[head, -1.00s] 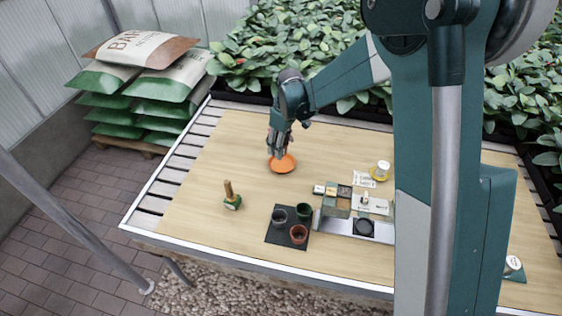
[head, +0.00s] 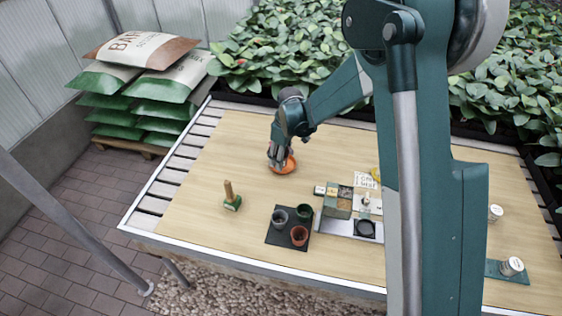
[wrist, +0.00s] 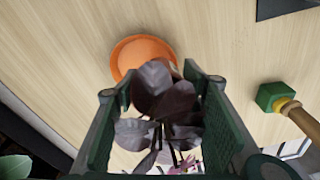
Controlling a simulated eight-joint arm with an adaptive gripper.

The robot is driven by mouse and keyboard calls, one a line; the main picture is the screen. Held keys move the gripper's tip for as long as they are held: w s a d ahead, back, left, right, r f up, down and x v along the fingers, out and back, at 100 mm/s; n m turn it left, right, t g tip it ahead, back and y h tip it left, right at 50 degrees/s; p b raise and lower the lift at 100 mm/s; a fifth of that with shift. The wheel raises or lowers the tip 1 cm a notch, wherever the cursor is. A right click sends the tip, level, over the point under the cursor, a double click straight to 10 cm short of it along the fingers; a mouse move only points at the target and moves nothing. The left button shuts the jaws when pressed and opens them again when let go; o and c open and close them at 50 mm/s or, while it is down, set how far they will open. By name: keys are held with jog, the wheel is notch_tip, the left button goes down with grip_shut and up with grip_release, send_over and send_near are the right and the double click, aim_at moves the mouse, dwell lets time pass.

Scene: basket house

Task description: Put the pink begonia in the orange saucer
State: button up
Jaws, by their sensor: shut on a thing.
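The orange saucer (head: 290,166) lies on the wooden table, and my gripper (head: 276,161) covers its left part in the head view. In the wrist view the saucer (wrist: 128,52) shows just beyond the fingertips. My gripper (wrist: 162,84) is shut on a plant with dark purplish leaves (wrist: 172,105) and a bit of pink near the bottom of the picture, which I take for the pink begonia. The leaves overlap the saucer's lower right edge in that view. I cannot tell whether they touch it. The plant's base is hidden, and the plant cannot be made out in the head view.
A wooden-handled tool with a green base (head: 231,203) stands left of centre. A dark mat (head: 280,238) holds several small pots. Small boxes and a card (head: 366,180) stand right of these. Leafy plants (head: 290,50) line the back. The table left of the saucer is clear.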

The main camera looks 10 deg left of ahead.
jog(key=shift+f, duration=0.85)
jog(key=shift+f+b, duration=0.45)
jog(key=shift+f, duration=0.05)
jog(key=o, duration=0.9)
jog(key=shift+r, duration=0.1)
jog(key=shift+o, duration=0.2)
jog(key=shift+r, duration=0.1)
jog(key=shift+r+p, duration=0.4)
jog(key=shift+p, duration=0.05)
jog(key=r, duration=0.4)
jog(key=d+r+p, duration=0.1)
jog(key=r, duration=0.6)
jog(key=shift+s+d+r, duration=0.2)
jog(key=shift+s+r, duration=0.05)
jog(key=shift+r, duration=0.1)
